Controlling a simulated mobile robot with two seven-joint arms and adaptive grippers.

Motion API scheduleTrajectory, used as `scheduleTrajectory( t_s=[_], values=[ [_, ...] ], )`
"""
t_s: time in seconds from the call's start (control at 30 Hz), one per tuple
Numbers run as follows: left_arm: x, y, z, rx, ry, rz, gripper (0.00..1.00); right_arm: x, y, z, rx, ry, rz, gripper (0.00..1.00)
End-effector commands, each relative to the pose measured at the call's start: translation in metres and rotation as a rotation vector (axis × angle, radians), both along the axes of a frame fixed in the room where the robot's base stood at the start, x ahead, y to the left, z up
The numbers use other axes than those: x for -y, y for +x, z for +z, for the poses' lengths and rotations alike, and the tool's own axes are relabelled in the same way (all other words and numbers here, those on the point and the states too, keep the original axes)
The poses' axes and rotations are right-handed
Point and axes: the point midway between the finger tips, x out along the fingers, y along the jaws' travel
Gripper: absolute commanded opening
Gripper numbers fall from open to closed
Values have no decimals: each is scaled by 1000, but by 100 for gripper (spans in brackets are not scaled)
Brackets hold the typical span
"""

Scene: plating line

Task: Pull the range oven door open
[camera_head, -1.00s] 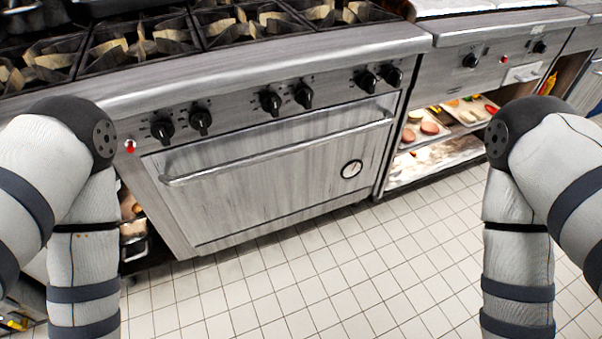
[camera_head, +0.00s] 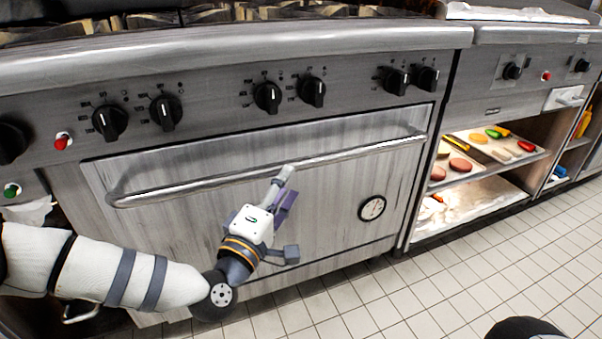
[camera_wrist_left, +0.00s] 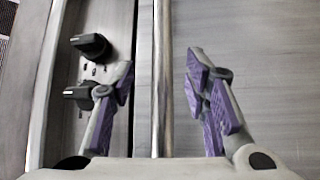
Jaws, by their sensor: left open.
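The oven door (camera_head: 325,225) is a brushed steel panel with a round dial, shut in the front of the range. Its handle (camera_head: 200,186) is a long horizontal steel bar near the top of the door. My left gripper (camera_head: 284,186) is in front of the door at the middle of the handle. In the left wrist view the purple-padded fingers of the left gripper (camera_wrist_left: 160,82) are open. The handle bar (camera_wrist_left: 162,40) runs between them with a gap on each side. My right gripper is out of view.
Black knobs (camera_head: 267,97) line the panel above the handle, with a red button (camera_head: 63,141) at left. To the right is an open shelf with food trays (camera_head: 500,143). Tiled floor (camera_head: 440,285) lies clear in front.

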Motion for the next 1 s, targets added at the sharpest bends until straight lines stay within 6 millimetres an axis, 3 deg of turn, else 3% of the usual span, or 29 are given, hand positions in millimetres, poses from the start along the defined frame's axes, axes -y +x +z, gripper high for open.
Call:
scheduleTrajectory(
  t_s=[0.1,0.3,0.67,0.87,1.0],
  values=[
    [13,28,0,-1,0,0,42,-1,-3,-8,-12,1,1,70],
    [27,62,5,-5,2,-2,42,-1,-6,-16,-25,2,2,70],
    [31,71,9,-6,3,-2,42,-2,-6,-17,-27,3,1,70],
    [31,71,9,-6,3,-3,0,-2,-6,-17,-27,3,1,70],
    [31,71,9,-6,3,-3,0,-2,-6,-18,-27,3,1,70]
  ],
)
